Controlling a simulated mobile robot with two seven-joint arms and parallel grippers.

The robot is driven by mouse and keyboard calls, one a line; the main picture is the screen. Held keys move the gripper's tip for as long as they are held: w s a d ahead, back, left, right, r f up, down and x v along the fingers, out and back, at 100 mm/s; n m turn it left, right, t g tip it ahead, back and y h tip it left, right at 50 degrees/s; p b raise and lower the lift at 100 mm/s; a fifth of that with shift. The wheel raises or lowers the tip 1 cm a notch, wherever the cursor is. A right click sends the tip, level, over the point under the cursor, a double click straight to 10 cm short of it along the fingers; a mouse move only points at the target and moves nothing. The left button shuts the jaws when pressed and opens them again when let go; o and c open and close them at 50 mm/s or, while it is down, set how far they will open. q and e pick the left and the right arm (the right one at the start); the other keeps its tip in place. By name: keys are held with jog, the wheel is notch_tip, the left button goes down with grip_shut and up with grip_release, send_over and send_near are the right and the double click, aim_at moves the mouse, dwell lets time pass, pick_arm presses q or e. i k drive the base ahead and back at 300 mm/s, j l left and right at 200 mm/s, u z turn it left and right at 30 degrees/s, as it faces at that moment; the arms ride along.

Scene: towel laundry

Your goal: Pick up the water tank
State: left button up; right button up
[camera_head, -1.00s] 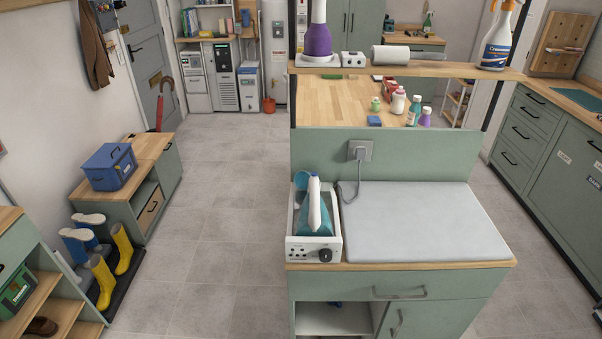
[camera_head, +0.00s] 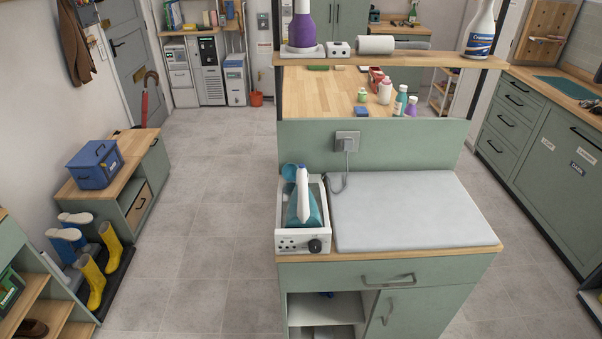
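A white station with a black knob (camera_head: 315,246) stands at the left end of the green cabinet's top. A white and teal iron-shaped piece (camera_head: 303,205) rests in it, its white handle upward. A small teal rounded piece (camera_head: 289,171) shows at the station's back left corner. I cannot tell for sure which teal part is the water tank. Neither of my grippers is in view.
A grey pad (camera_head: 400,212) covers the cabinet top right of the station. A cord runs from the station to a wall socket (camera_head: 347,141). A shelf (camera_head: 420,60) with bottles crosses above. Open tiled floor (camera_head: 205,210) lies left; boots (camera_head: 95,270) stand beyond it.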

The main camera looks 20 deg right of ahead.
aim_at(295, 172)
jog(key=i+z, duration=0.1)
jog(key=z, duration=0.3)
jog(key=j+z, duration=0.15)
jog(key=z, duration=0.3)
jog(key=i+j+z, duration=0.1)
jog(key=z, duration=0.3)
jog(key=i+j+z, duration=0.1)
jog(key=j+z, duration=0.25)
jog(key=j, duration=0.15)
jog(key=j+z, duration=0.3)
jog(key=j, duration=0.25)
jog(key=j+z, duration=0.35)
jog(key=j, duration=1.4)
jog(key=k+j, duration=0.1)
jog(key=j, duration=0.55)
jog(key=j+z, duration=0.1)
jog(key=j, duration=0.55)
jog(key=k+j, duration=0.15)
jog(key=j, duration=0.45)
